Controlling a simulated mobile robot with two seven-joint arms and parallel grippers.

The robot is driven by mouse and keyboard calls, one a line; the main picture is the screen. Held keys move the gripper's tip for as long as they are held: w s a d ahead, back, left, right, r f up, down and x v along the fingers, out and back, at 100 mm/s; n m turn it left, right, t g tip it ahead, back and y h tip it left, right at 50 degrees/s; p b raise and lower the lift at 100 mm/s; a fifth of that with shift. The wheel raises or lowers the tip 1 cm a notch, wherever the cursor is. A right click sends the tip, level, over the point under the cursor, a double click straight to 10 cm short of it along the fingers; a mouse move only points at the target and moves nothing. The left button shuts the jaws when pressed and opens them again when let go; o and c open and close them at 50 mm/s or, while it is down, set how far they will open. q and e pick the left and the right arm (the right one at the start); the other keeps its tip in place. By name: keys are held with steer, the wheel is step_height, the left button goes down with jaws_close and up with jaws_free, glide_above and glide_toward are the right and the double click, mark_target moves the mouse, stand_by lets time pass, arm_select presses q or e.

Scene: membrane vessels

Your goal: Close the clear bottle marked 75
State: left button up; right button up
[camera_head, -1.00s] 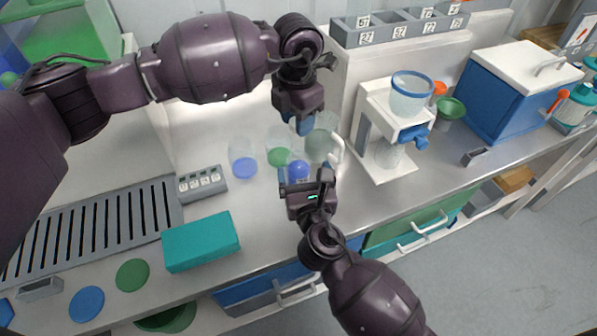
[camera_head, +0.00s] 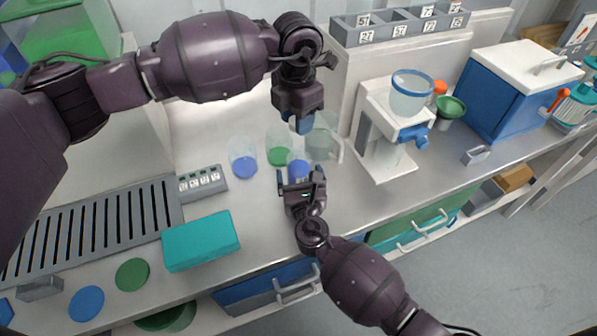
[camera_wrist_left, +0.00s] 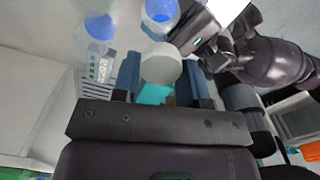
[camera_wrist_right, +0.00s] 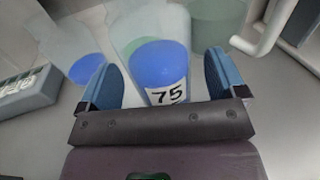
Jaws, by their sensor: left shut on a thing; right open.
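The clear bottle marked 75 (camera_wrist_right: 170,97), with blue in its lower part, stands upright on the counter; it also shows in the head view (camera_head: 298,168). My right gripper (camera_head: 301,183) is open, low beside it; in the right wrist view the bottle is between and ahead of the spread fingers, with no visible grip. My left gripper (camera_head: 301,124) is above and behind the bottle, shut on a pale round cap (camera_wrist_left: 161,64), seen between its blue fingers. The cap is hidden in the head view. The bottle's mouth is not clearly visible.
A clear vessel with green (camera_head: 279,154) and a larger greenish jug (camera_head: 320,144) stand close behind the bottle. Another vessel with blue (camera_head: 243,160) is to the left. A dispenser stand (camera_head: 388,140) is at right, a teal box (camera_head: 201,241) at front left.

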mark_target(297, 150)
steer(key=shift+w+a, duration=0.15)
steer(key=shift+w, duration=0.8)
steer(key=shift+c, duration=0.2)
steer(key=c, duration=1.3)
arm_select(q)
steer(key=shift+f, duration=2.45)
arm_select(e)
steer(key=shift+c, duration=0.3)
arm_select(q)
steer(key=shift+f, duration=0.9)
steer(key=shift+f, duration=0.6)
